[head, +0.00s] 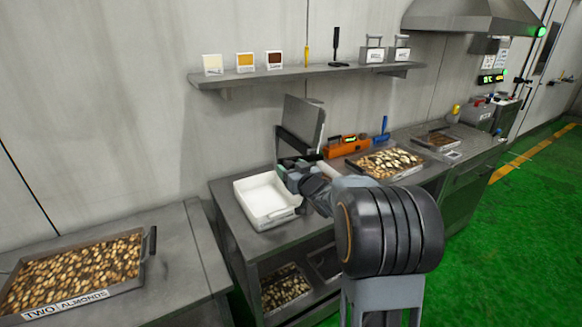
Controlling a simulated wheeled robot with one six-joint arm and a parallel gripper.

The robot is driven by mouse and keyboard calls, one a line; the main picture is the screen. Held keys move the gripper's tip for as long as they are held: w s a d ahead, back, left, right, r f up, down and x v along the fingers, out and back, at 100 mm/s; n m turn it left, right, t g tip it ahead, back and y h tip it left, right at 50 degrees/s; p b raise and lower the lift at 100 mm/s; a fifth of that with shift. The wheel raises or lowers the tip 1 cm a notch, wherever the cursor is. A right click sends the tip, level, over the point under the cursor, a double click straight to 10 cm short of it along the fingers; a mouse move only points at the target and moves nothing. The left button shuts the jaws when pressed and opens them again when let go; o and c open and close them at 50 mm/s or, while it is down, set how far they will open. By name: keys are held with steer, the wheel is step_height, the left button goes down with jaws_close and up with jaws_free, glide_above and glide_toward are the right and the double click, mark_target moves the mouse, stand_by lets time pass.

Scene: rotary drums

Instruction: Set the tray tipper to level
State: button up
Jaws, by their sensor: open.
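A grey metal plate (304,118), which looks like the tray tipper, stands steeply tilted against the wall at the back of the steel bench. A darker part shows at its lower left, and its base is partly hidden by my arm. My gripper (284,166) is open just in front of the plate's lower end, above the back right corner of a white tray (252,217). The fingers are small in the picture, and I cannot tell whether they touch the plate or its lower part. Nothing shows held in them.
An orange device (346,147) and a metal tray of nuts (359,168) stand right of the plate. A wall shelf (270,76) with cards and tools runs above. A tray of almonds (134,282) lies on the left bench. Green floor is clear at right.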

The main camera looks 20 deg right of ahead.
steer(key=shift+w, duration=0.3)
jaws_close()
stand_by(0.6)
